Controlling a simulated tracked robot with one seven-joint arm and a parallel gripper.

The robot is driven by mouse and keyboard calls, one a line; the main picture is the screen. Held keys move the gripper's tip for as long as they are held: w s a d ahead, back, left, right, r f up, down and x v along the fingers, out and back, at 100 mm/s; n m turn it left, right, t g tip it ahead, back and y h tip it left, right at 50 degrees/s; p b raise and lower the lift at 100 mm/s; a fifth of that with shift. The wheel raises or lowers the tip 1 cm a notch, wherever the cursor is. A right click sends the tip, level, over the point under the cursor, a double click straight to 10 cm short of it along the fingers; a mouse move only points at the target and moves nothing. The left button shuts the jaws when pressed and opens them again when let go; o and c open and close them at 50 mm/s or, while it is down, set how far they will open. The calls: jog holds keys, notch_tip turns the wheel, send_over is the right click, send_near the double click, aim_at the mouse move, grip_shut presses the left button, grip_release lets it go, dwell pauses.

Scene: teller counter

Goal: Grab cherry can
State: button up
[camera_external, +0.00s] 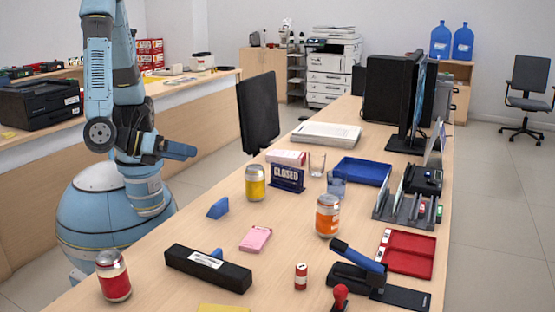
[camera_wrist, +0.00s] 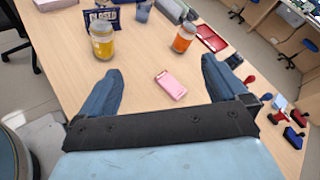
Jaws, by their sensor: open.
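A red can with a pale label (camera_external: 113,276), which looks like the cherry can, stands upright at the near left edge of the counter in the external view. It does not show in the wrist view. A yellow can (camera_external: 255,183) and an orange can (camera_external: 327,215) stand upright farther back; the wrist view shows the yellow can (camera_wrist: 102,42) and the orange can (camera_wrist: 184,38) beyond my fingers. My gripper (camera_external: 180,150) is raised at the counter's left side, well above and behind the red can. In the wrist view my gripper (camera_wrist: 162,70) is open and empty.
A black bar-shaped block (camera_external: 208,268) lies just right of the red can. A pink pack (camera_external: 256,239), a blue wedge (camera_external: 218,208), a small red cylinder (camera_external: 301,276) and a stapler (camera_external: 358,275) lie nearby. A blue tray (camera_external: 384,164) is farther back.

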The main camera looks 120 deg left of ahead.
jog(key=s+d+f+m+t+h, duration=0.1)
jog(key=d+f+m+t+h, duration=0.2)
jog(key=d, duration=0.4)
jog(key=s+d+f+m+t+h, duration=0.1)
jog(key=s+d+f+m+t, duration=0.1)
jog(key=d+f+m+t, duration=0.3)
jog(key=m+h, duration=0.8)
send_near(119, 272)
jog(key=w, duration=0.3)
jog(key=shift+w+a+f, duration=0.15)
jog(key=shift+w+a, duration=0.1)
jog(key=shift+w+d, duration=0.25)
jog(key=shift+w, duration=0.6)
jog(key=shift+w+d, duration=0.25)
jog(key=shift+w, duration=0.6)
jog(key=shift+w+d, duration=0.25)
jog(key=shift+w, duration=0.6)
jog(key=shift+c, duration=0.5)
jog(key=c, duration=1.2)
